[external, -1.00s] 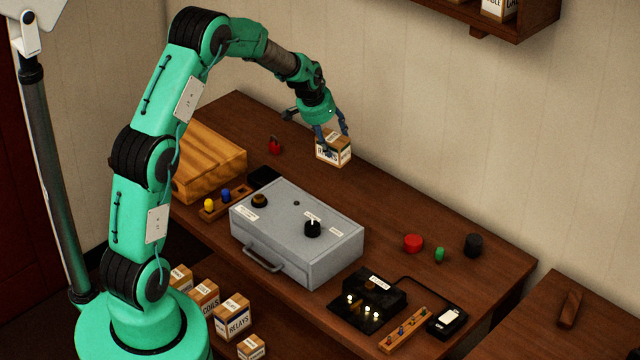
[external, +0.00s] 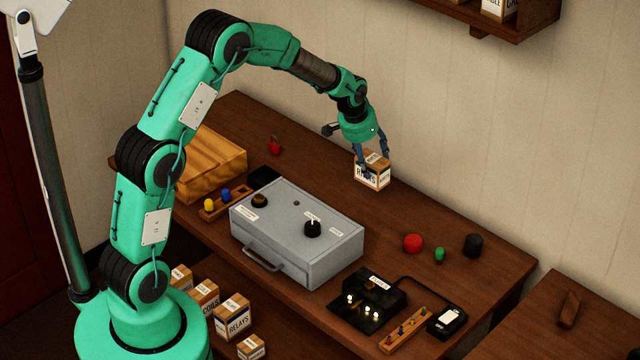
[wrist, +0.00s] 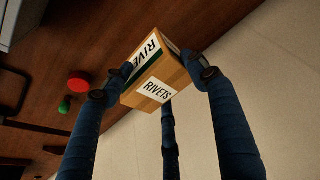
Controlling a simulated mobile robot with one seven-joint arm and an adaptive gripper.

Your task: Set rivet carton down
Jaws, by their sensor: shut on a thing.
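The rivet carton (external: 371,174) is a small brown box with white labels. In the wrist view the carton (wrist: 158,84) shows "RIVETS" on its label. My gripper (external: 373,163) is shut on the carton, with dark blue fingers on its sides; the fingers also show around it in the wrist view (wrist: 150,82). The carton is over the back part of the brown table (external: 330,195), near the wall. I cannot tell whether its underside touches the tabletop.
A grey metal case (external: 300,240) with knobs stands left of the carton. A red disc (external: 413,243), a green piece (external: 439,254) and a black cylinder (external: 473,245) are to the right. A wooden box (external: 210,165) stands at the left. Tabletop around the carton is clear.

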